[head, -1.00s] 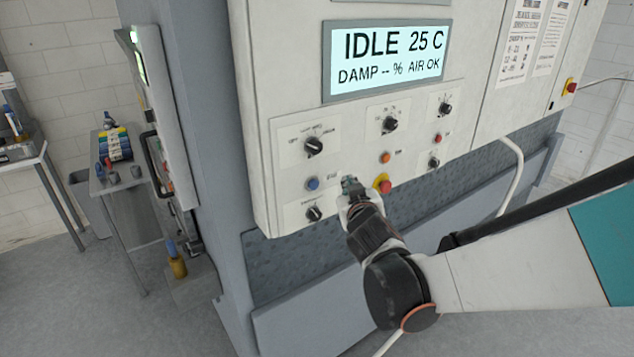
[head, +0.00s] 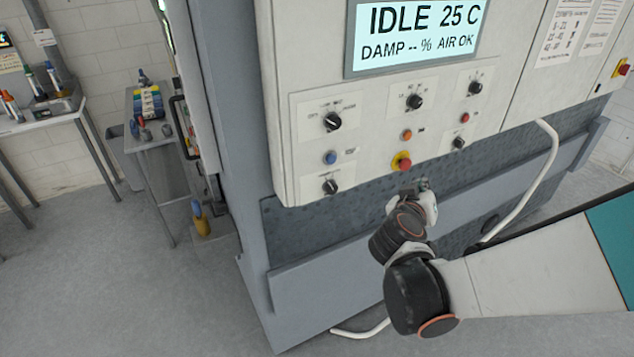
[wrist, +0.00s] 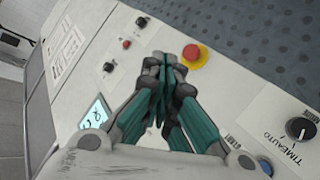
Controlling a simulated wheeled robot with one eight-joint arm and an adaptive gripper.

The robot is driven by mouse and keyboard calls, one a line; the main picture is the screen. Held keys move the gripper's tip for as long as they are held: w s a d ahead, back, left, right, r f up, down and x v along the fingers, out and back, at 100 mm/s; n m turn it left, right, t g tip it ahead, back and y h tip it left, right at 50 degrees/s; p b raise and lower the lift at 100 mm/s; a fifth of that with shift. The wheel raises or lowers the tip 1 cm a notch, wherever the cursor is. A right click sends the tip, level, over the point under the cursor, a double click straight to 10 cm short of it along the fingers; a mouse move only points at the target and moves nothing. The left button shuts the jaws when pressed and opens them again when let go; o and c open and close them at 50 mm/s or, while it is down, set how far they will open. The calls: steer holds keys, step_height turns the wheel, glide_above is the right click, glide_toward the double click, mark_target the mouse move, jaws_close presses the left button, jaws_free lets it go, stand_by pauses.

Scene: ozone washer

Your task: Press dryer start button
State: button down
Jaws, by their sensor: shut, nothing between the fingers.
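The dryer control panel (head: 370,150) fills the upper middle of the head view. A blue button (head: 330,158) sits at its lower left between two black knobs. In the wrist view the blue button (wrist: 264,165) is at the bottom right, near a label that seems to read START. My gripper (head: 420,186) is in front of the machine, just below the panel's lower edge in the head view and right of the blue button. In the wrist view my gripper (wrist: 165,62) is shut and empty, its tips appearing beside the red emergency stop. It is apart from the blue button.
The red emergency stop (head: 401,161) with its yellow collar is close above my gripper. An orange button (head: 407,134), a small red button (head: 465,118) and several knobs share the panel. The display (head: 418,35) reads IDLE 25 C. A white hose (head: 530,190) hangs at right.

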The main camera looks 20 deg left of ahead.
mark_target(331, 159)
steer(key=s+a+n+y, duration=0.2)
steer(key=s+a, duration=0.5)
steer(key=a, duration=0.5)
steer(key=shift+s+a+r+n+y, duration=0.15)
steer(key=shift+a+r+n+y, duration=0.2)
steer(key=shift+y, duration=0.45)
steer(key=w+a, duration=0.6)
steer(key=shift+a+f, duration=0.15)
steer(key=shift+a, duration=0.2)
steer(key=shift+w+a, duration=0.25)
steer(key=shift+a, duration=0.05)
